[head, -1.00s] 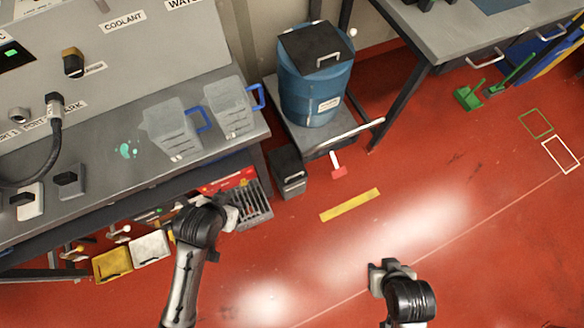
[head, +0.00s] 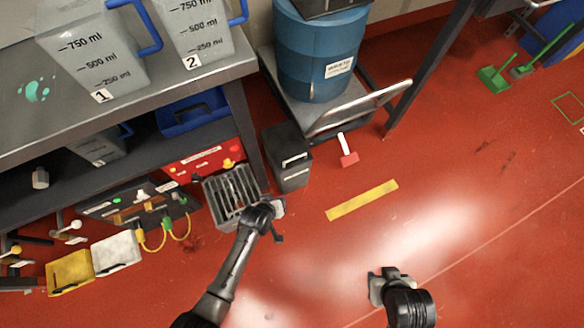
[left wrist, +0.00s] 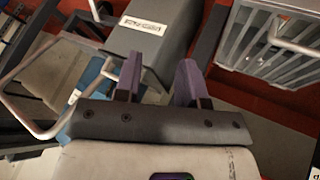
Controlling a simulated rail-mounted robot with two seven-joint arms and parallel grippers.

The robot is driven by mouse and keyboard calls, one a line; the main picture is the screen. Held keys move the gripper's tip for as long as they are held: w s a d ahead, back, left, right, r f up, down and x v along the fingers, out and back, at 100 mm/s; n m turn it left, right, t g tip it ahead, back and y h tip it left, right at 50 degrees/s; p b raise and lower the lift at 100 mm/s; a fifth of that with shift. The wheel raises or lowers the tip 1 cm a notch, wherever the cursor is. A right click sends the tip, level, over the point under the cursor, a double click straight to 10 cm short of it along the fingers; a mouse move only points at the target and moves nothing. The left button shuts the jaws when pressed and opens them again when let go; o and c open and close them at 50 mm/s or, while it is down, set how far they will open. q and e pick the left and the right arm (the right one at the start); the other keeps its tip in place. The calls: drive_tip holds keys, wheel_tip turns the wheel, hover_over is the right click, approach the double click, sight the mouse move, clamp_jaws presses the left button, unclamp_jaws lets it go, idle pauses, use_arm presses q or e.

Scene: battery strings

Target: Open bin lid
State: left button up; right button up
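A small dark grey bin (head: 287,160) with a pale handle and a light label stands on the floor beside the workbench leg. Its lid looks shut. A dark grey body with a white label also shows at the top of the left wrist view (left wrist: 165,38); it looks like this bin. My left gripper (head: 277,212) is in front of the bin, below it in the head view and apart from it. Its two fingers (left wrist: 158,82) are spread with nothing between them. My right gripper (head: 379,284) is low over the floor at the right; its finger gap is unclear.
A blue drum (head: 318,55) stands on a grey cart (head: 322,117) behind the bin. A grey slotted crate (head: 235,194) is just left of my left gripper. A red-and-white tool (head: 347,150) lies right of the bin. The red floor at right is mostly clear.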

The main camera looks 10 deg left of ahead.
sight(292, 167)
use_arm(q)
drive_tip(key=w+d+n+t+b, duration=0.1)
drive_tip(key=w+n+t+b, duration=0.1)
drive_tip(key=w+n+t, duration=0.1)
drive_tip(key=w+d+n+t+b, duration=0.1)
drive_tip(key=w+n+t+b, duration=0.2)
drive_tip(key=w+n, duration=0.3)
drive_tip(key=w+d+n+t+b, duration=0.1)
drive_tip(key=w+n+t+b, duration=0.2)
drive_tip(key=w+n, duration=0.2)
drive_tip(key=shift+w+d+r+h, duration=0.15)
drive_tip(key=shift+w+r+h, duration=0.2)
drive_tip(key=shift+w, duration=0.3)
use_arm(e)
wheel_tip(292, 167, down, 8)
drive_tip(key=shift+r, duration=0.25)
drive_tip(key=shift+d, duration=0.15)
use_arm(q)
drive_tip(key=c, duration=0.6)
clamp_jaws()
